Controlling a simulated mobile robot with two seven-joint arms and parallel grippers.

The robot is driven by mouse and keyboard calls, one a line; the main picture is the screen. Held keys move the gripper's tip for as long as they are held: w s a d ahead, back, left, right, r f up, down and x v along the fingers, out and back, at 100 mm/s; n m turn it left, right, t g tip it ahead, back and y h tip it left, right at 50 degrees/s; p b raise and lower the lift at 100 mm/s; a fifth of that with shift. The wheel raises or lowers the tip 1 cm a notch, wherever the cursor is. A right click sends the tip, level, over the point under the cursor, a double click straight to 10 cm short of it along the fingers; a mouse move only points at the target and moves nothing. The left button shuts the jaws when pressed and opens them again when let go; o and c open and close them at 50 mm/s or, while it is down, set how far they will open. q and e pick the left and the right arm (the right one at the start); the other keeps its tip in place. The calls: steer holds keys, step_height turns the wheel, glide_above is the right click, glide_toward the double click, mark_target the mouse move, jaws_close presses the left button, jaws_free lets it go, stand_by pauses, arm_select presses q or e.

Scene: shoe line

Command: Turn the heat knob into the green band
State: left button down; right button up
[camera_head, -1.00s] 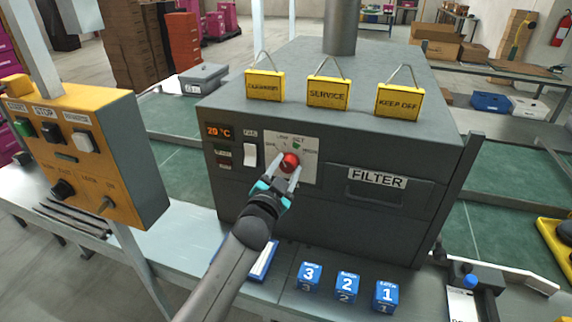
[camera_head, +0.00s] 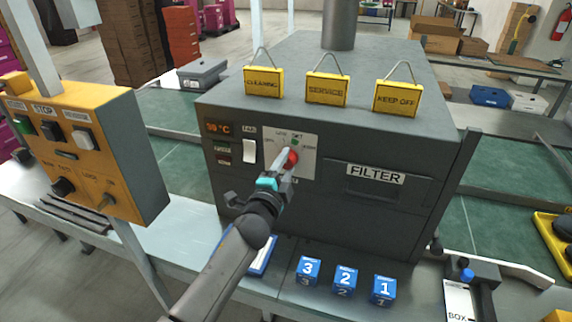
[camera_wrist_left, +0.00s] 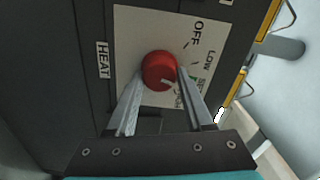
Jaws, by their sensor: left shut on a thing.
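The red heat knob (camera_head: 291,157) sits on a white dial plate (camera_head: 308,164) on the dark oven's front. My left gripper (camera_head: 287,161) is shut on the knob, one finger on each side. In the left wrist view the knob (camera_wrist_left: 158,69) shows between the fingers (camera_wrist_left: 158,92). Its white mark lies at its lower right, toward the SET side of the scale. The green band (camera_wrist_left: 195,79) shows partly beside the right finger; whether the mark lines up with it I cannot tell. My right gripper is not in view.
An orange temperature display (camera_head: 218,128) reads about 59 °C. A white fan switch (camera_head: 250,151) is left of the dial. The filter drawer (camera_head: 374,182) is at right. Blue numbered blocks (camera_head: 345,279) stand on the bench. An orange control box (camera_head: 140,150) is left.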

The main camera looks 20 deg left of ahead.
arm_select(q)
steer(key=shift+m, duration=0.3)
stand_by(0.4)
steer(key=shift+c, duration=1.5)
jaws_free()
steer(key=shift+s, duration=0.1)
steer(key=s, duration=1.5)
steer(key=shift+a, duration=0.25)
